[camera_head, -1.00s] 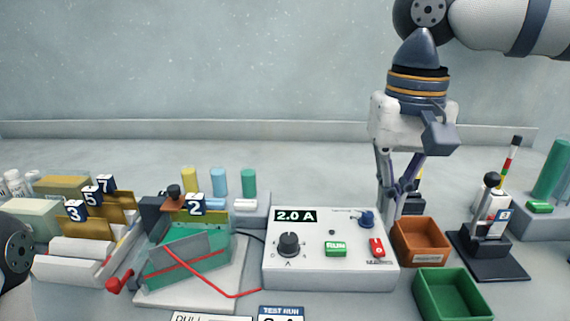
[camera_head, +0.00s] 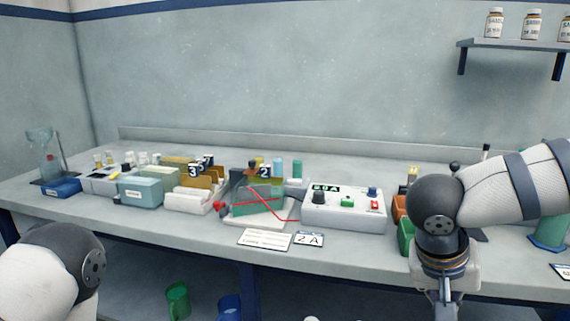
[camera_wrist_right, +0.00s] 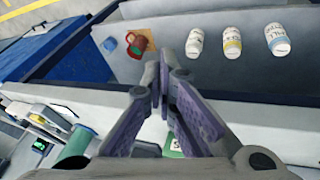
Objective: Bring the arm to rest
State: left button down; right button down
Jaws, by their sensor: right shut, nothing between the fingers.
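My right arm comes in from the right in the head view, bent at a dark round joint. Its gripper (camera_head: 445,310) points down in front of the bench's front edge, and its fingers are cut off by the bottom of the picture. In the right wrist view the two fingers (camera_wrist_right: 161,78) are pressed together with nothing between them. My left arm shows only as a white and dark link at the lower left of the head view; its gripper is out of the picture.
The bench (camera_head: 150,228) carries a power supply box (camera_head: 345,222), a green cell (camera_head: 258,203) with a red wire and several racks. A green bin (camera_head: 406,238) is partly behind my right arm. Below, a green cup (camera_head: 178,300) and white bottles (camera_wrist_right: 232,42) stand on a lower shelf.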

jog(key=s+a+f+n+t+y, duration=0.15)
jog(key=s+f, duration=0.25)
jog(key=f, duration=0.6)
jog(key=s+f+n+t+h, duration=0.1)
jog(key=s+f+n, duration=0.15)
jog(key=f, duration=0.85)
pick_arm(q)
jog(key=shift+w, duration=0.2)
pick_arm(e)
jog(key=s+f+g+y, duration=0.2)
jog(key=s, duration=0.9)
jog(key=s+a+f+g+y, duration=0.1)
jog(key=s+f+g+y, duration=0.1)
jog(key=s, duration=1)
jog(key=shift+a+f+n+g, duration=0.3)
jog(key=shift+f+g, duration=0.4)
jog(key=shift+g, duration=0.15)
